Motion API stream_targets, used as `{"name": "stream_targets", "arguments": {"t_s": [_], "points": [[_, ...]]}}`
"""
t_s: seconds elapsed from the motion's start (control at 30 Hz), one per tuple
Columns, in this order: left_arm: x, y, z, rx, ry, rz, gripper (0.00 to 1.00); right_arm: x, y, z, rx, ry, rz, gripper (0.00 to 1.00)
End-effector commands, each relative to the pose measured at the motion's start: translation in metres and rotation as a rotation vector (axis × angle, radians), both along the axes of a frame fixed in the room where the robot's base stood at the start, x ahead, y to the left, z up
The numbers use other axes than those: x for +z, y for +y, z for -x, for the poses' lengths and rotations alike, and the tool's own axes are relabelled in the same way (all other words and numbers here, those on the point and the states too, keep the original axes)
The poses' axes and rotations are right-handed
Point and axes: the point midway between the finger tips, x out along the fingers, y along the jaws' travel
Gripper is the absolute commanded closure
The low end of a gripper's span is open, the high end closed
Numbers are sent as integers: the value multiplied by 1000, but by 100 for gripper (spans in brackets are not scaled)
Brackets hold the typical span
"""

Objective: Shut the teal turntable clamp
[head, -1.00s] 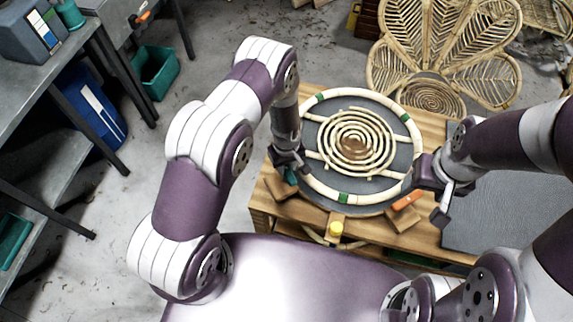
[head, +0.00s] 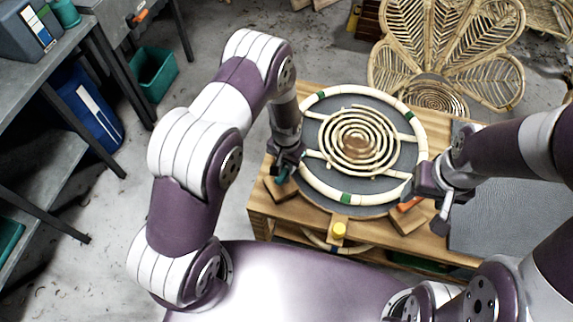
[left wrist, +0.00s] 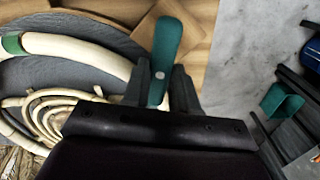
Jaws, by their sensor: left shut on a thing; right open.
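The teal turntable clamp (left wrist: 165,50) shows as a teal lever in the left wrist view. My left gripper (left wrist: 160,85) is shut around its lower part, with a dark finger on each side. In the head view my left gripper (head: 286,165) is at the left edge of the round grey turntable (head: 312,130) and hides most of the clamp. An orange clamp lever (head: 410,203) is at the turntable's lower right. My right gripper (head: 437,190) is open beside and above it. Whether the right fingers touch the orange lever I cannot tell.
A pale rattan ring with green marks and a rattan spiral (head: 357,141) lie on the turntable. Wooden blocks (head: 280,189) sit at its edge on the wooden bench. A yellow knob (head: 339,229) is at the front. A grey mat (head: 500,215) lies right; a rattan chair back (head: 450,50) stands behind.

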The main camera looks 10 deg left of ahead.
Motion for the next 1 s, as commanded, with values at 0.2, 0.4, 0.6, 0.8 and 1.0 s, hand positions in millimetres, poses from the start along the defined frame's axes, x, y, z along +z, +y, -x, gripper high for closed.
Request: {"name": "stream_targets", "arguments": {"t_s": [0.2, 0.4, 0.6, 0.8, 1.0], "points": [[-3, 0, 2, -197, 4, 0, 100, -10, 0, 0, 0, 0, 0, 37], [-3, 0, 1, -357, 4, -1, 100, -14, 0, 0, 0, 0, 0, 37], [-2, 0, 2, -477, 5, 0, 100, -18, 0, 0, 0, 0, 0, 37], [-2, 0, 2, -550, 6, 0, 100, -19, 0, 0, 0, 0, 0, 37], [-2, 0, 2, -582, 6, 0, 100, -20, 0, 0, 0, 0, 0, 37]]}}
